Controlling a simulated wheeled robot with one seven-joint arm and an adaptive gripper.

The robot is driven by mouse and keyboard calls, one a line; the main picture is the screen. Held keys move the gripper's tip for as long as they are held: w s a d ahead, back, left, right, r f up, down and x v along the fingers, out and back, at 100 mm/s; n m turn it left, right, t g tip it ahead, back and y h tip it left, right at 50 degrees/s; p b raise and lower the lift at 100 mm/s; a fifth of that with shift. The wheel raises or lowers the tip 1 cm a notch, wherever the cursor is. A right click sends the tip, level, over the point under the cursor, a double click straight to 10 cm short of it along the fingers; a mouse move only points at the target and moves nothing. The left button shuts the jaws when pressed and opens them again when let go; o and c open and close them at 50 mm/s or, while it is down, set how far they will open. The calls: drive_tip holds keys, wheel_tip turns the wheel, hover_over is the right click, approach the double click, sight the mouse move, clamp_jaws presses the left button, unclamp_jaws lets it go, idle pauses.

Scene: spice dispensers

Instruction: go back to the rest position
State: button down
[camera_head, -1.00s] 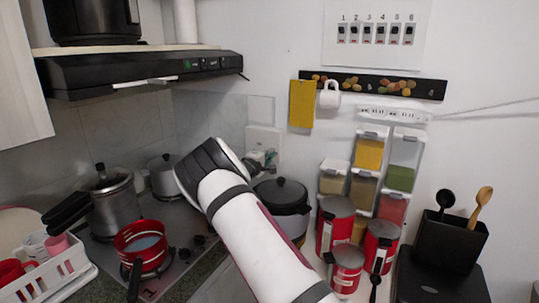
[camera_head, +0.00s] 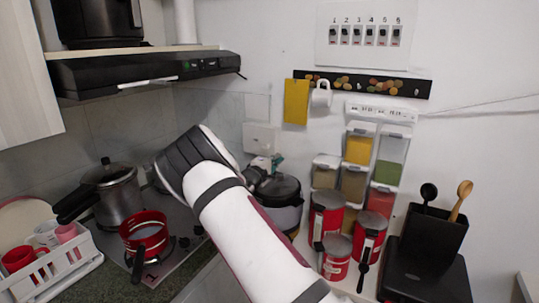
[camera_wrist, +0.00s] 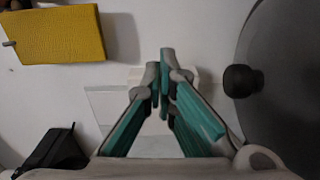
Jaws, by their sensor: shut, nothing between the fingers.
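My gripper (camera_wrist: 163,68) is shut and empty, its teal-lined fingers meeting in the middle of the wrist view. In the head view, my white and black arm reaches up from the bottom. My gripper (camera_head: 268,166) is partly hidden behind my arm, in front of the wall and just above the dark-lidded cooker (camera_head: 278,188). In the wrist view, the dark lid (camera_wrist: 285,75) with its black knob is to the right of the fingers. The clear spice dispensers (camera_head: 357,150) stand against the wall, to the right of my gripper and apart from it.
A stove with a red pan (camera_head: 145,238) and a steel pressure cooker (camera_head: 118,200) lies left of my arm. Red canisters (camera_head: 368,238) and a black utensil holder (camera_head: 432,235) stand on the right. A yellow cloth (camera_head: 296,102) hangs on the wall, below the range hood's level.

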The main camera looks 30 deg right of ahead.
drive_tip(key=shift+s+d, duration=0.15)
drive_tip(key=shift+s, duration=0.5)
drive_tip(key=shift+s+d+r, duration=0.15)
drive_tip(key=shift+r, duration=0.05)
drive_tip(key=s+r+m+g+y, duration=0.2)
drive_tip(key=s+r+m+g, duration=0.2)
drive_tip(key=s, duration=0.6)
drive_tip(key=s+r+m+g+y, duration=0.25)
drive_tip(key=s+r+m, duration=0.2)
drive_tip(key=s, duration=0.55)
drive_tip(key=s+a+r+n+t+y+b, duration=0.1)
drive_tip(key=s+a+y, duration=0.9)
drive_tip(key=s+a, duration=1.5)
wheel_tip(320, 180, up, 2)
drive_tip(key=shift+s+a+n+t+b, duration=0.45)
drive_tip(key=shift+s+t, duration=0.1)
drive_tip(key=shift+s, duration=0.1)
drive_tip(key=shift+y, duration=0.25)
